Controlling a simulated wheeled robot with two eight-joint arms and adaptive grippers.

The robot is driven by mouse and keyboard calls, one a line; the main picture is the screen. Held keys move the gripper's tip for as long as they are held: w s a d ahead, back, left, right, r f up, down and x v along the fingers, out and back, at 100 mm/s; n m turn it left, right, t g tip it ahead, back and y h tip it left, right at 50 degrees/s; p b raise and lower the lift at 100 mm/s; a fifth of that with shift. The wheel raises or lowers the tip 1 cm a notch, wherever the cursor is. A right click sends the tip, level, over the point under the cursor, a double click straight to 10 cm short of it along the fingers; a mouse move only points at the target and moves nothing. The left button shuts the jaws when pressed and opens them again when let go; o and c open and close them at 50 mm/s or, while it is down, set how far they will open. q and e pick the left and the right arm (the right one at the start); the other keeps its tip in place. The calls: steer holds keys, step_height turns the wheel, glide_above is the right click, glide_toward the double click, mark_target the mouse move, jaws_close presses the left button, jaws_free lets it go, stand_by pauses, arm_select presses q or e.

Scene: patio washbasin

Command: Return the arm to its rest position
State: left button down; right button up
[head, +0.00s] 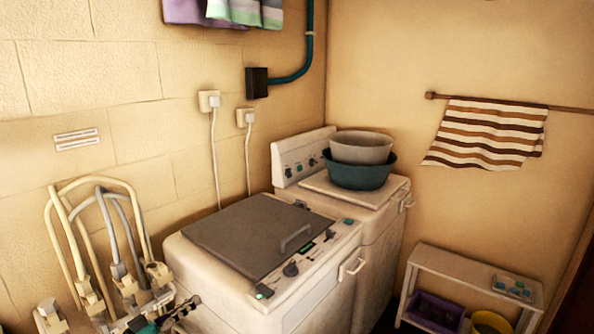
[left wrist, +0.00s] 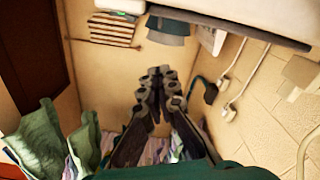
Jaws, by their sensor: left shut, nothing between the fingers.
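My left gripper (head: 178,309) shows only as a small dark part at the bottom left edge of the head view, in front of the washing machine's (head: 312,282) near left corner. In the left wrist view my left gripper (left wrist: 156,76) fills the middle, its two dark fingers running together toward their tips. It is shut and empty, and touches nothing that I can see. Most of my left arm is cut off or hard to make out in the head view. My right gripper is in neither view.
A teal basin (head: 362,174) with a grey bowl (head: 362,147) in it stands on the farther machine. A striped towel (head: 488,133) hangs on the right wall. A low white bench (head: 462,268) stands below. Green cloth (left wrist: 38,142) hangs near my left wrist.

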arm_select(q)
steer(key=s+d+f+n+g+y, duration=0.1)
steer(key=s+d+g+y, duration=0.1)
steer(key=s+d+g, duration=0.3)
steer(key=s+d+f+y, duration=0.2)
steer(key=d, duration=0.4)
steer(key=s+a+f+n+g+y, duration=0.1)
steer(key=s+y, duration=0.2)
steer(key=s, duration=0.5)
steer(key=s+f+n+g+y, duration=0.1)
steer(key=s+y, duration=0.3)
steer(key=s, duration=0.4)
steer(key=shift+s+a+f, duration=0.15)
steer(key=shift+a+f, duration=0.2)
steer(key=shift+f, duration=0.35)
